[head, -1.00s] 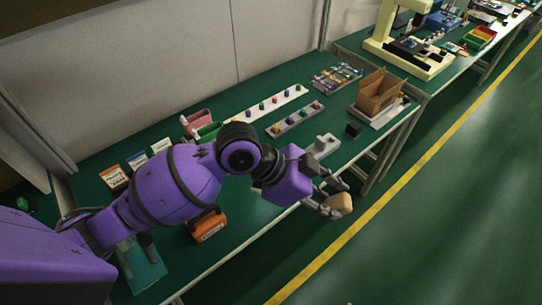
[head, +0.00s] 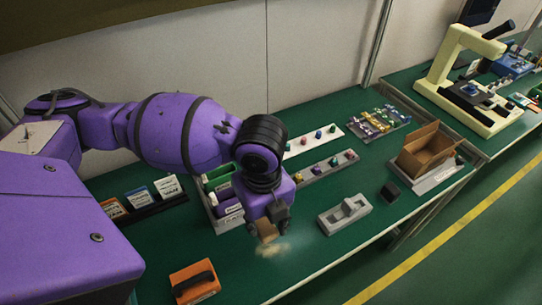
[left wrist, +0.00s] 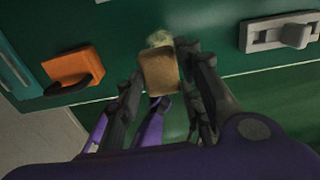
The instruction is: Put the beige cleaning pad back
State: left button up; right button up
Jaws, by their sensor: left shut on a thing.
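My left gripper (head: 268,224) is shut on the beige cleaning pad (head: 266,231), a small tan block, and holds it over the green table. In the left wrist view the pad (left wrist: 160,73) sits between the dark fingers of the left gripper (left wrist: 160,85). A pale yellowish smear (head: 273,249) shows on the table just beside the pad; it also shows in the left wrist view (left wrist: 158,39). I cannot tell whether the pad touches the table. My right gripper is not in view.
A grey fixture (head: 335,221) stands right of the pad, with a black block (head: 390,193) beyond it. An orange box with a dark handle (head: 190,290) stands front left. An open cardboard box (head: 428,152) is at right.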

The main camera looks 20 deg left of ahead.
pick_arm(q)
jog(key=w+f, duration=0.2)
jog(key=w, duration=0.2)
jog(key=w+f+b, duration=0.1)
jog(key=w+f, duration=0.2)
jog(key=w, duration=0.1)
jog(key=w+f, duration=0.3)
jog(key=w, duration=0.1)
jog(key=shift+w+d+f, duration=0.15)
jog(key=shift+d, duration=0.15)
jog(key=shift+w+f, duration=0.6)
jog(key=shift+f, duration=0.1)
notch_tip(320, 180, down, 3)
jog(key=shift+b, duration=0.35)
jog(key=o, duration=1)
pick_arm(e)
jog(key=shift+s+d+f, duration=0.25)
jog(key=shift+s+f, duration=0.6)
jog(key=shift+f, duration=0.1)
